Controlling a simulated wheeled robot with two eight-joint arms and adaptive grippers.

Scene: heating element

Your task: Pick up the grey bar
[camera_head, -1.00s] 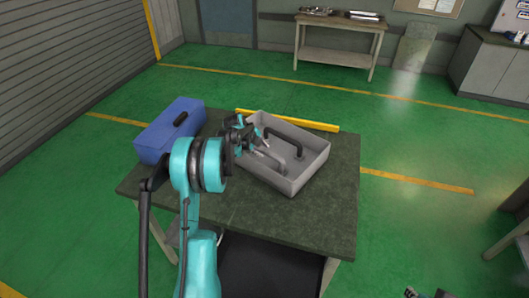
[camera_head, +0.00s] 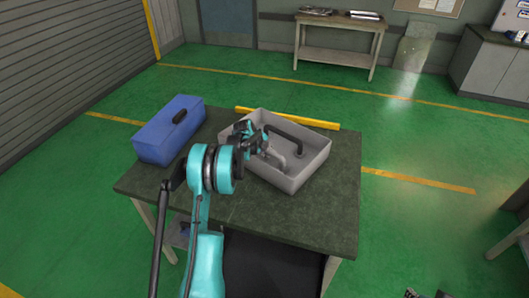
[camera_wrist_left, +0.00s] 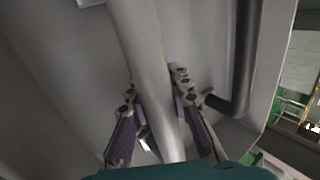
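The grey bar (camera_wrist_left: 148,50) runs lengthwise through the left wrist view inside a grey open box (camera_head: 313,171). In the head view part of the bar (camera_head: 277,157) shows beside my left gripper (camera_head: 257,140); its near end is hidden. In the left wrist view the fingers of my left gripper (camera_wrist_left: 155,88) stand on either side of the bar, close to it. They look open, with a narrow gap at the right finger. A dark tip (camera_head: 412,293) at the bottom edge of the head view may be my right gripper; its fingers cannot be made out.
A dark bent rod (camera_head: 286,134) lies in the box, right of the bar; it also shows in the left wrist view (camera_wrist_left: 246,60). A blue toolbox (camera_head: 160,138) stands at the left of the green-topped table (camera_head: 330,215). The table's front right is clear.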

